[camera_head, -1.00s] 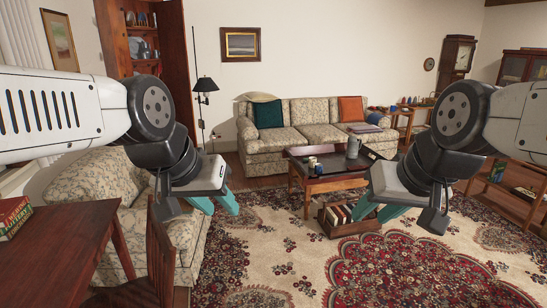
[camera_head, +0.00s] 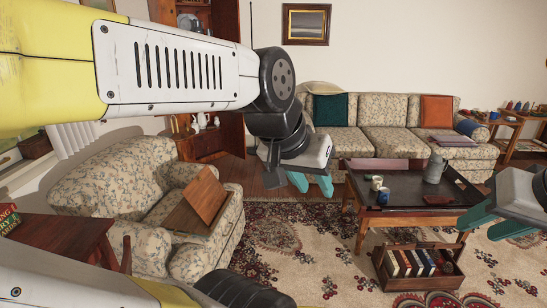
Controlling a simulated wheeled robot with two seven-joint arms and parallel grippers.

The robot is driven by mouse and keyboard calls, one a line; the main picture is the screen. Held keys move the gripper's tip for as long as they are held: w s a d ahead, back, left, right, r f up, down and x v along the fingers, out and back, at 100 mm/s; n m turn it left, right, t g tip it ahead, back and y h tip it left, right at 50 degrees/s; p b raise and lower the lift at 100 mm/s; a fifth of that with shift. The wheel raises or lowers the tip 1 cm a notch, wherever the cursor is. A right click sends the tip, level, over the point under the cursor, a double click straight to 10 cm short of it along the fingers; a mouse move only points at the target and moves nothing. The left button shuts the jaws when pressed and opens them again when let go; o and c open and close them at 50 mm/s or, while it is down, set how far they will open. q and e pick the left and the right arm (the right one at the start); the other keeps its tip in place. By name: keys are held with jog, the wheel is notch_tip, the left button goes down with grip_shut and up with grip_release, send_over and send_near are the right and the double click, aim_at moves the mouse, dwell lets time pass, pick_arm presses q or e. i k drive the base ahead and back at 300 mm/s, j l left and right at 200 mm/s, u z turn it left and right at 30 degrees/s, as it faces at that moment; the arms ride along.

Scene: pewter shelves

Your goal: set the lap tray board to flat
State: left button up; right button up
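The lap tray (camera_head: 183,230) is wooden and rests on the seat of the floral armchair. Its board (camera_head: 198,199) is tilted up at a slant, its lower edge towards the tray base. My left gripper (camera_head: 311,183) hangs in the air to the right of the lap tray, apart from it. Its two teal fingers are spread and empty. My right gripper (camera_head: 497,222) is at the right edge, far from the lap tray, in front of the coffee table in the picture. Its teal fingers are apart with nothing between them.
The floral armchair (camera_head: 110,185) surrounds the lap tray with its arms and back. A dark desk (camera_head: 62,236) is at lower left. A coffee table (camera_head: 400,200) bears mugs (camera_head: 377,182) and a pitcher (camera_head: 434,168). A book crate (camera_head: 425,281) is on the rug.

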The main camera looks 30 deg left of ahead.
aim_at(206, 194)
jog(key=i+j+u, duration=0.15)
jog(key=i+u, duration=0.35)
jog(key=i+l+u, duration=0.1)
jog(key=i+u, duration=0.35)
jog(key=i, duration=0.2)
jog(key=i+j, duration=0.25)
jog(key=i, duration=0.15)
jog(key=i+j, duration=0.25)
jog(key=i, duration=0.1)
